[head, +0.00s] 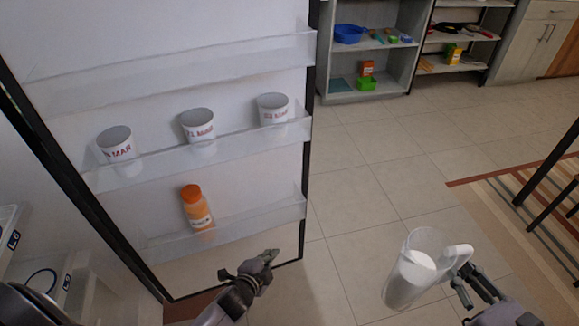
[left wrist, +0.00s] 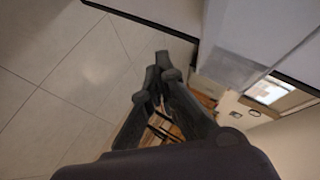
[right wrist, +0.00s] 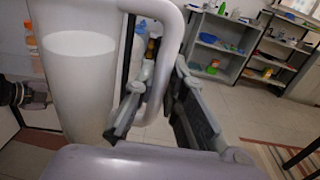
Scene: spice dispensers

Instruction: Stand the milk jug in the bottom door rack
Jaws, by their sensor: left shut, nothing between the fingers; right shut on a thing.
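The milk jug (head: 412,277) is clear with white milk in it and a white handle. It stands out over the floor at the lower right of the head view, tilted a little. My right gripper (head: 462,278) is shut on its handle. The jug (right wrist: 80,85) and handle (right wrist: 166,60) fill the left of the right wrist view. The bottom door rack (head: 225,231) is a clear shelf on the open fridge door and holds an orange-capped bottle (head: 196,208) left of its middle. My left gripper (head: 268,257) is shut and empty, just below that rack's right part.
The middle rack (head: 220,145) holds three white cups, and the top rack (head: 180,66) is empty. The bottom rack is clear right of the bottle. Open shelves (head: 365,95) stand at the back. A striped rug (head: 500,205) lies at right.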

